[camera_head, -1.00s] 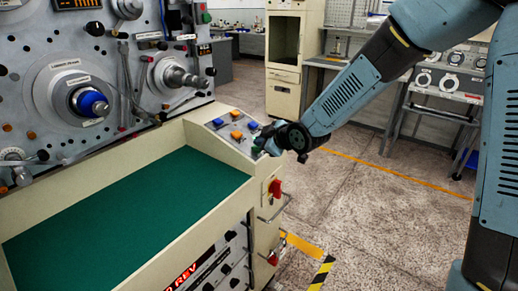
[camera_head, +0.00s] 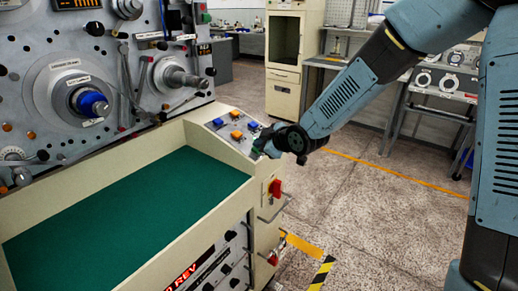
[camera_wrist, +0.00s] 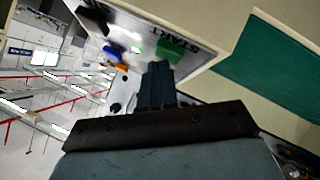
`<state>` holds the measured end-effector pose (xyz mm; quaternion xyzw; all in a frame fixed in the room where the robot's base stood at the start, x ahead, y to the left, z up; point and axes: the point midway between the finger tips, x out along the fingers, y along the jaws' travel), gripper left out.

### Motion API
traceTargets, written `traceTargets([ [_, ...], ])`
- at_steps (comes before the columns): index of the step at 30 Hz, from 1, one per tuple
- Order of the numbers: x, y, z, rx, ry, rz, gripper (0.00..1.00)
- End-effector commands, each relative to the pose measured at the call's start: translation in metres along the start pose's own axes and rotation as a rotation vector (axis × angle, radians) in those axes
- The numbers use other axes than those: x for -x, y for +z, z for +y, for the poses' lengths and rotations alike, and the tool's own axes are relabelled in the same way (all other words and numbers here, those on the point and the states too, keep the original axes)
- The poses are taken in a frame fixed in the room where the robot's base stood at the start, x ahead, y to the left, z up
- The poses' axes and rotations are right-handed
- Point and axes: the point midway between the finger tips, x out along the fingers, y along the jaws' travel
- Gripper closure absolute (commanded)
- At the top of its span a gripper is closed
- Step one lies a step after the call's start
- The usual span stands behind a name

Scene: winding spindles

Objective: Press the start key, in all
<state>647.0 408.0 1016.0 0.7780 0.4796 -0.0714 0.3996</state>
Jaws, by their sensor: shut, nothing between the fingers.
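The start key is a green block (camera_wrist: 172,48) beside the printed word START on the sloped key panel, in the wrist view. My gripper (camera_wrist: 157,70) is shut and empty, with its fingertips at the near edge of the green key and covering part of it. I cannot tell whether they touch it. In the head view my gripper (camera_head: 263,150) is over the panel's right end and mostly hides the green key there.
Blue keys (camera_head: 218,121) and orange keys (camera_head: 237,134) sit close by on the same panel. A red switch (camera_head: 275,188) is on the cabinet side below. A green-lined tray (camera_head: 130,215) lies left of the panel. Floor to the right is clear.

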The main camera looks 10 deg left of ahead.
Motion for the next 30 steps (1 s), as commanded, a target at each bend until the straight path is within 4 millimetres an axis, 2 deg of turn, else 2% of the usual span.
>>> traceTargets([
  [30, 0.015, -0.011, 0.011, 0.000, 0.001, 0.001, 1.00],
])
